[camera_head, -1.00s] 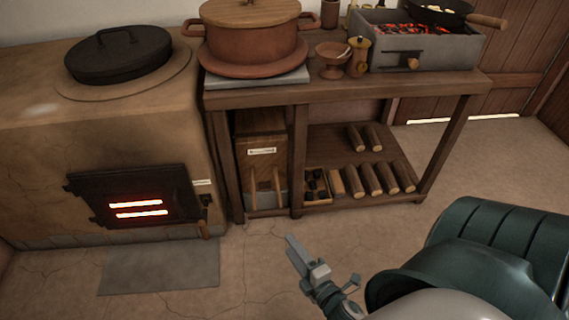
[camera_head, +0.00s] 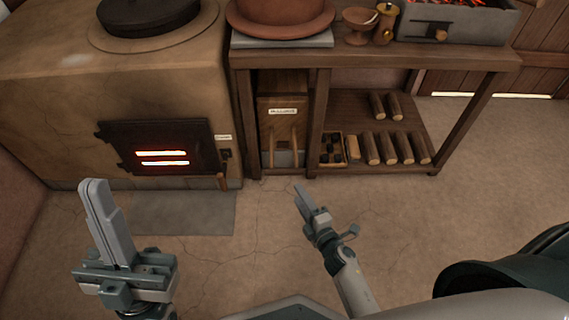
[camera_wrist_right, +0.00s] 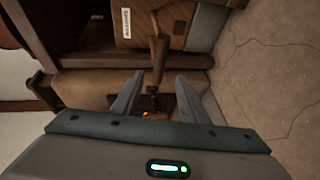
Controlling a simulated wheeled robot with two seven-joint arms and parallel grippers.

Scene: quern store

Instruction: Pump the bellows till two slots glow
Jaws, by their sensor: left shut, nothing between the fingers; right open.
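The bellows (camera_head: 281,108), a wooden box with a white label and two upright wooden handles, stands under the table. The stove's dark door (camera_head: 116,143) has two slots (camera_head: 162,157) glowing orange-red with pale centres. My left gripper (camera_head: 93,184) is shut and empty, over the floor before the stove. My right gripper (camera_head: 300,188) is open and appears short of the bellows.
A crate of dark lumps (camera_head: 325,162) and several logs (camera_head: 388,148) lie right of the bellows. The table (camera_head: 370,60) carries a clay pot (camera_head: 280,15), a goblet (camera_head: 357,24) and a grey brazier (camera_head: 480,25). A grey slab (camera_head: 185,213) lies before the stove. The floor ahead is open.

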